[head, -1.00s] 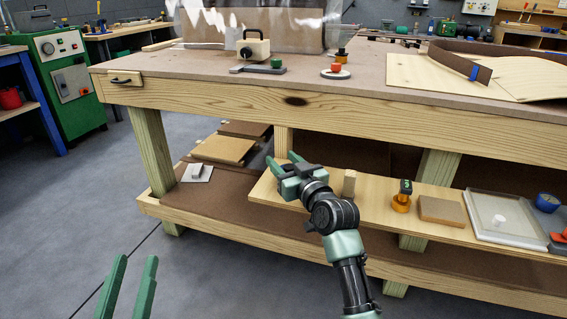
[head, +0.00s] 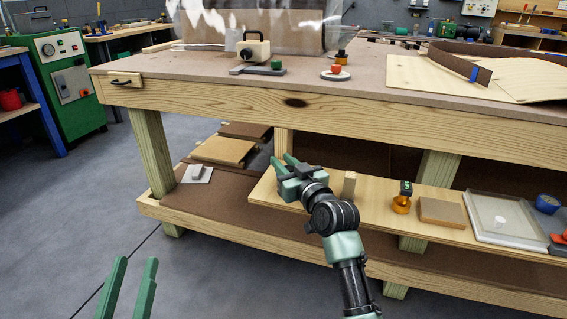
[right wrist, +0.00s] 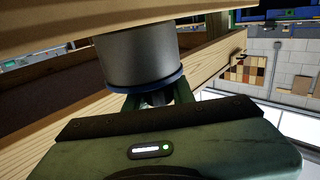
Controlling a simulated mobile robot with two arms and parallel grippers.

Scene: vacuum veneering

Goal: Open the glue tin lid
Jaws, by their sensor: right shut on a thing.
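The glue tin (right wrist: 142,55) is a grey metal cylinder with a blue rim, which I take to be its lid (right wrist: 148,90), in the right wrist view. My right gripper (right wrist: 153,98) has its fingers at this rim and is shut on it. In the head view my right gripper (head: 281,163) is over the left end of the pale shelf board, and I cannot make out the tin there. My left gripper (head: 136,260) is open and empty at the lower left, its two green fingers apart, away from the bench.
The pale shelf board (head: 375,205) also holds a wooden block (head: 348,185), an orange-based item (head: 401,204), a brown pad (head: 442,213), a shallow tray (head: 485,232) and a blue round container (head: 547,202). The benchtop (head: 385,97) overhangs the shelf. The floor at left is clear.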

